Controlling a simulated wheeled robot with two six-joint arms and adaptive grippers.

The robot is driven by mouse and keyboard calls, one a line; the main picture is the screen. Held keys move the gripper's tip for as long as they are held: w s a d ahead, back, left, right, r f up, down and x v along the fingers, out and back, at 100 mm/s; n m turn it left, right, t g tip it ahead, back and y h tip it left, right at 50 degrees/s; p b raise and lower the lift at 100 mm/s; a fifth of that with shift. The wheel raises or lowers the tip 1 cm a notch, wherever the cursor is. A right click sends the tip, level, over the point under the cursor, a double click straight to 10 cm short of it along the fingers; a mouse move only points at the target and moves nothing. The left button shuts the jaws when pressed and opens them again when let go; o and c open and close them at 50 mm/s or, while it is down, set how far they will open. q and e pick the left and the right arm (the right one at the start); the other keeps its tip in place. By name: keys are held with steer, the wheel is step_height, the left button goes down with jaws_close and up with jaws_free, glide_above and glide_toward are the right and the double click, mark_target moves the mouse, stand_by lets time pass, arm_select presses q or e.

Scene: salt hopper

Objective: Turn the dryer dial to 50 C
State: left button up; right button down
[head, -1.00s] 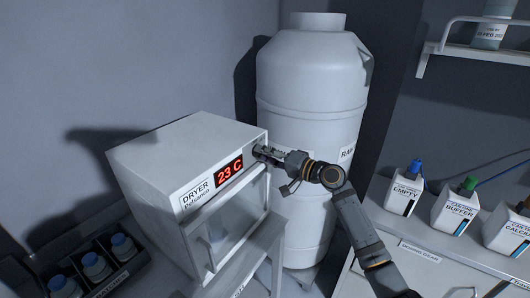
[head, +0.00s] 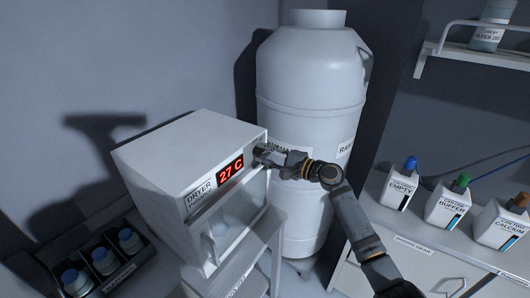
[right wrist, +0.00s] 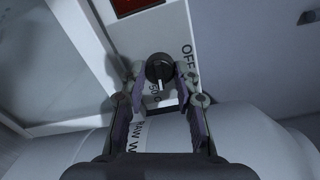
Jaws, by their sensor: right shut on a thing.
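The dryer (head: 155,160) is a white box with a glass door, standing on a small stand. Its red display (head: 230,170) reads 27 C. My right gripper (head: 262,156) is at the right end of the dryer's front panel. In the right wrist view the black dial (right wrist: 160,70) sits between the fingertips of my right gripper (right wrist: 160,76), which is shut on it. The dial has a pale pointer mark, and the panel carries the word OFF and other partly hidden print. In the head view the gripper hides the dial. My left gripper is not in view.
A large white drum (head: 310,95) stands right behind my right gripper. A rack of blue-capped bottles (head: 104,262) is at lower left. White cans labelled empty (head: 399,188), buffer (head: 446,207) and calcium (head: 500,228) stand on the right counter.

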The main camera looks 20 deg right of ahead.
stand_by(0.3)
steer(key=c, duration=1)
jaws_free()
steer(key=shift+d, duration=0.1)
steer(key=v, duration=1.1)
steer(key=shift+s+d+f, duration=0.15)
steer(key=shift+s+d, duration=0.1)
steer(key=shift+s, duration=0.05)
